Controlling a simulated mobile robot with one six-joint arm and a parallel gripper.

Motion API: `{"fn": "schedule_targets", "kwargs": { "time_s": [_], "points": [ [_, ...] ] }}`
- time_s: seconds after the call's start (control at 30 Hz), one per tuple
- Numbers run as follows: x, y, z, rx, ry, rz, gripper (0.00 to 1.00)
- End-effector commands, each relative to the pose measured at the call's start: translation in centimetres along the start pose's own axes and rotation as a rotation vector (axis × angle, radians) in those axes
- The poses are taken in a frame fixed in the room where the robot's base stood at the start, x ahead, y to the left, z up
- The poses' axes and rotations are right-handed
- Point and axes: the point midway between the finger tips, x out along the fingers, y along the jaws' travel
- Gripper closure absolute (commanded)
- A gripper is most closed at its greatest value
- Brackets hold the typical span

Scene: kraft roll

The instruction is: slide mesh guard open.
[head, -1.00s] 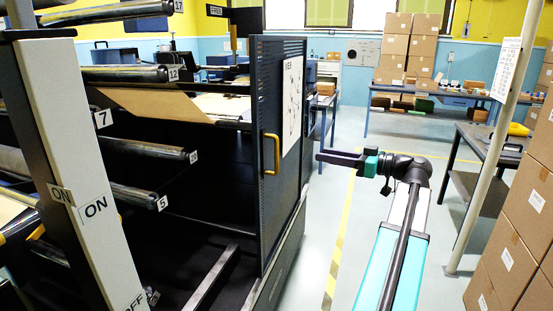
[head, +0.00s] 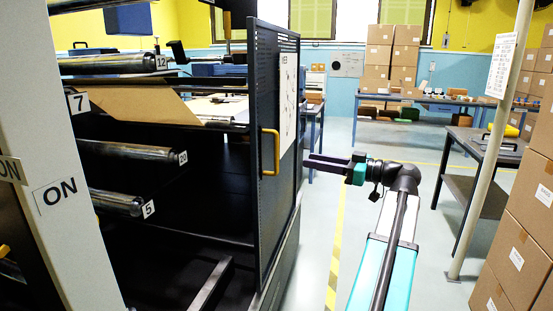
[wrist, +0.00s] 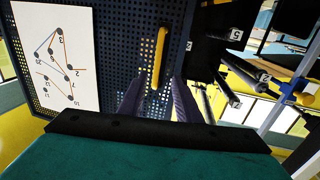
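The mesh guard (head: 262,215) is a dark perforated panel on the near side of the roll machine. Its yellow bar handle (head: 277,152) stands upright on the panel. My gripper (head: 307,160) is to the right of the handle, with its two dark fingers apart and empty. In the wrist view the mesh guard (wrist: 120,30) fills the upper middle and the handle (wrist: 159,57) lies just beyond the gap between the fingertips (wrist: 157,84). The handle looks clear of both fingers, though the exact distance is hard to tell.
A white diagram sheet (head: 288,97) is on the guard. Rollers (head: 135,153) and a brown paper sheet (head: 130,102) are left of the guard. Stacked boxes (head: 515,235), a pole (head: 490,150) and a dark table (head: 475,160) stand right. The floor between is clear.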

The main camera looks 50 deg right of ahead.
Motion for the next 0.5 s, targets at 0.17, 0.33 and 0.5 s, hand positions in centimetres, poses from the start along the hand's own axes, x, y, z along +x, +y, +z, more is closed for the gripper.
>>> {"fn": "schedule_targets", "kwargs": {
  "time_s": [0.17, 0.33, 0.5],
  "points": [
    [-0.9, 0.4, 0.0, 0.000, 0.000, 0.014, 0.69],
    [-0.9, 0.6, 0.0, 0.000, 0.000, 0.019, 0.69],
    [0.0, 0.8, 0.0, 0.000, -0.001, 0.021, 0.69]
  ]
}}
